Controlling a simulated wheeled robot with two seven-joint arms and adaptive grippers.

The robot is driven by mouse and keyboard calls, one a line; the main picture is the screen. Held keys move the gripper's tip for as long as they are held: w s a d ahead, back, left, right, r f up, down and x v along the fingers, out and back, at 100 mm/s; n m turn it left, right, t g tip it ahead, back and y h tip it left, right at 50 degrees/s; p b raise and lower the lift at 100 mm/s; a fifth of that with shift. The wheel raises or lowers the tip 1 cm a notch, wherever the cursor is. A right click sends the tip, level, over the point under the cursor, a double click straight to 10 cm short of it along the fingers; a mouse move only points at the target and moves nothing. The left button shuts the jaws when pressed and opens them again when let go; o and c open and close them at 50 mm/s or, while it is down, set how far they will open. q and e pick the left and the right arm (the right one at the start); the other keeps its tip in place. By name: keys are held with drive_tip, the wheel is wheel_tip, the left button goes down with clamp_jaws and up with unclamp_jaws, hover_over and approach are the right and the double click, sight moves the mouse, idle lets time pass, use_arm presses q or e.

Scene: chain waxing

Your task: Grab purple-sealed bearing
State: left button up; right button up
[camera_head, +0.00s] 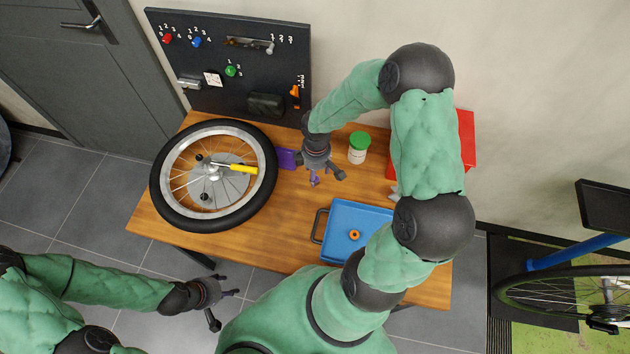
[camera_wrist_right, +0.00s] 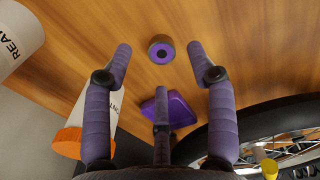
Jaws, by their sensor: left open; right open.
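The purple-sealed bearing (camera_wrist_right: 161,50) is a short round piece with a purple face and a dark centre, on the wooden table in the right wrist view. My right gripper (camera_wrist_right: 163,62) is open, its fingertips on either side of the bearing in that view, with no contact visible. In the head view my right gripper (camera_head: 322,175) is over the table, between the wheel and the green-lidded jar. I cannot clearly make out the bearing there. My left gripper (camera_head: 222,303) is open and empty over the floor in front of the table.
A bicycle wheel (camera_head: 257,147) lies left, with a yellow-handled tool on it. A purple item (camera_head: 287,158) lies beside it. A green-lidded jar (camera_head: 358,151) stands to the right. A blue tray (camera_head: 340,214) holds an orange ring. An orange-capped container (camera_wrist_right: 68,142) is near in the wrist view.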

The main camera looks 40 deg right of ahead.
wheel_tip(320, 180, down, 4)
drive_tip(key=shift+r+b, duration=0.2)
drive_tip(key=shift+b, duration=0.4)
clamp_jaws()
drive_tip(key=shift+r, duration=0.2)
